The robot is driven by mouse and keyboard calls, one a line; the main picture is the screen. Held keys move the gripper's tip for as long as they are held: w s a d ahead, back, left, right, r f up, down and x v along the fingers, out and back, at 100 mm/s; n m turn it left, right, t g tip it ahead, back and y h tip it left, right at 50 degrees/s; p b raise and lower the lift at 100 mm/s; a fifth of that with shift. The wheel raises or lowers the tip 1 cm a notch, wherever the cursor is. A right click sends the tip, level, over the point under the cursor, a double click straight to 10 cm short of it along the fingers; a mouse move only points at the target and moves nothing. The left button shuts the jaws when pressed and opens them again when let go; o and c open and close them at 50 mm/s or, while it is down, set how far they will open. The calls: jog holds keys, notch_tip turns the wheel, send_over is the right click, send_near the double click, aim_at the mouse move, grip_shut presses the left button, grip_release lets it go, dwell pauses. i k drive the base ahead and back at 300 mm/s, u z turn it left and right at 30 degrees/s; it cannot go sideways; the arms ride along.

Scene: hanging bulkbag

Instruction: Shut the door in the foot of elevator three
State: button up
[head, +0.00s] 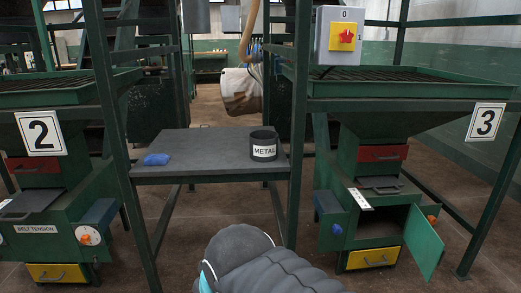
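Elevator three stands at the right under a white sign with a black 3 (486,122). Its green foot (348,225) is low, near the floor. The foot's green door (424,243) stands open, swung out at the right side of a dark opening (385,225). An orange knob (432,219) shows by the door's upper edge. My dark grey arm fills the bottom middle, left of the foot. My gripper's fingers do not show.
Above the opening are a red drawer (382,153) and a grey tray; below it is a yellow drawer (373,258). Left are a grey table (205,143) with a METAL can (264,146) and blue cloth (157,159), and elevator two (42,135). Green posts stand between. Brown floor lies clear in front.

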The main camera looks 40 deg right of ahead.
aim_at(428, 250)
jog(key=u, duration=2.15)
jog(key=k, duration=2.75)
jog(key=z, duration=2.7)
